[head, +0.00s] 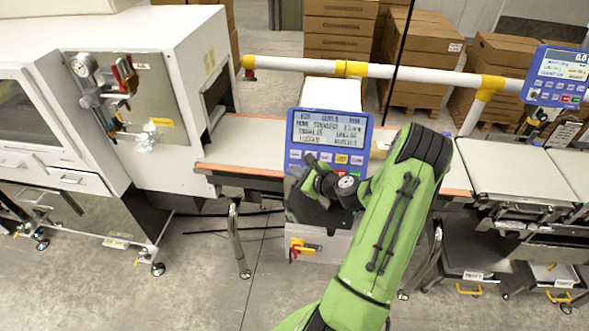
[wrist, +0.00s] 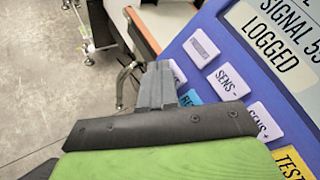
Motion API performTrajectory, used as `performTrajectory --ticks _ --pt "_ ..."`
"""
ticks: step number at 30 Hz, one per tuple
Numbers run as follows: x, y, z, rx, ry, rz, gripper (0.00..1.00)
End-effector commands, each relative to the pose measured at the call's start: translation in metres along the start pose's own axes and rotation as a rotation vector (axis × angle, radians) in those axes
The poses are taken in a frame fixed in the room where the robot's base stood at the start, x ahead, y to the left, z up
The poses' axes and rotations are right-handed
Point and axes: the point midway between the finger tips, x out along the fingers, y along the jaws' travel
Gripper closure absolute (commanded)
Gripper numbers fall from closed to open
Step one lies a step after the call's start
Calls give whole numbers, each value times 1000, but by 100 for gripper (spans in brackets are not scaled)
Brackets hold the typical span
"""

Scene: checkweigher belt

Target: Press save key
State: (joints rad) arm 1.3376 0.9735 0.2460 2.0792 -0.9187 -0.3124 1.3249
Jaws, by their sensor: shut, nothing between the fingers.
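The blue control panel (head: 366,130) with a lit screen stands in front of my gripper (head: 309,163), whose fingertips are over the lower left of its keys. In the wrist view my gripper (wrist: 157,72) is shut and empty, its tips beside the panel's left edge keys. I can read a SENS - key (wrist: 227,83), a SENS + key (wrist: 262,122) and part of a yellow TEST key (wrist: 291,163). A blue key (wrist: 190,97) is partly hidden behind the fingers. The screen (wrist: 285,32) shows "LOGGED". I cannot read a save label on any visible key, nor tell whether the tips touch.
A conveyor belt (head: 240,151) runs behind the panel from a white cabinet machine (head: 165,70) at left. A second blue panel (head: 530,92) stands at far right above another belt (head: 510,168). A yellow-and-white rail (head: 415,73) crosses behind. The floor at front left is clear.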

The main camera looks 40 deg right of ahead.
Motion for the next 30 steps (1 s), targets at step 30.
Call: performTrajectory --ticks 30 --pt "-43 31 31 1 1 0 100"
